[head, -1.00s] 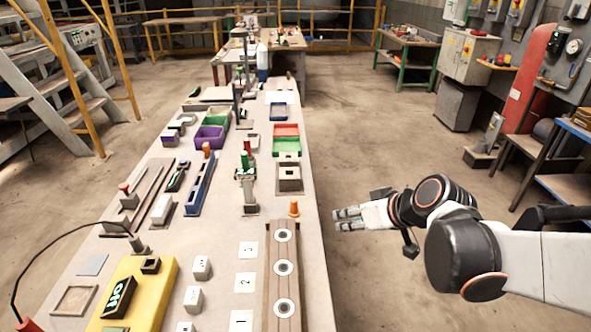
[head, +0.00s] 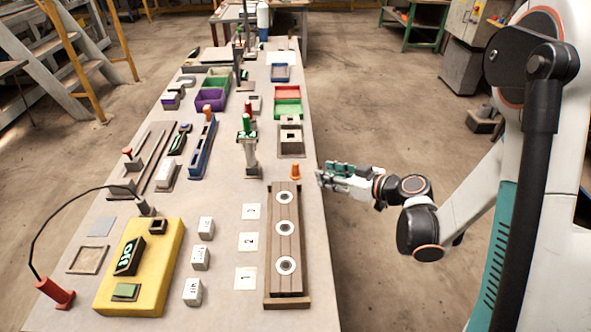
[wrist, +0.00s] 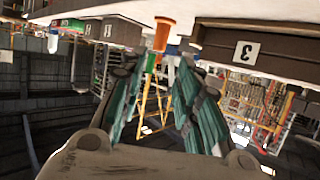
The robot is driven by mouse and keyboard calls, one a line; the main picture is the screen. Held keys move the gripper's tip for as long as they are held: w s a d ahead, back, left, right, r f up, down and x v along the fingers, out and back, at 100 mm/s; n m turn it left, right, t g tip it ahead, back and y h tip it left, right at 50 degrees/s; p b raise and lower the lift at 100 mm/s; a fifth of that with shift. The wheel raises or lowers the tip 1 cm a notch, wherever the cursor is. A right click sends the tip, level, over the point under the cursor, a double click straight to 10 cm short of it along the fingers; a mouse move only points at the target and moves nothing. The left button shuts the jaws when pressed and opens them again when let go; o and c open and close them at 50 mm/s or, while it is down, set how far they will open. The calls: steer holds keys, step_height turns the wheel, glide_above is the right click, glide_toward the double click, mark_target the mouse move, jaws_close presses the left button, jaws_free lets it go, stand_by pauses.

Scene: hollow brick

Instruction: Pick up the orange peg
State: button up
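An orange peg (head: 295,171) stands upright on the table at the far end of the wooden board with three white rings. It also shows in the wrist view (wrist: 164,32), at the top, where the scene appears upside down. My gripper (head: 324,177) is just right of the peg, by the table's right edge, pointing left toward it. In the wrist view my gripper's (wrist: 160,80) two green fingers are spread with an empty gap, and the peg appears beyond their tips.
The wooden board (head: 286,240) lies near the table's right edge.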

mark_target(298, 167)
steer(key=b+x, duration=0.1)
steer(key=x, duration=0.6)
steer(key=shift+a+f, duration=0.1)
steer(key=shift+f, duration=0.05)
steer(key=shift+b+x, duration=1.1)
steer(key=shift+x, duration=2.3)
steer(key=shift+r, duration=0.2)
steer(key=c, duration=0.7)
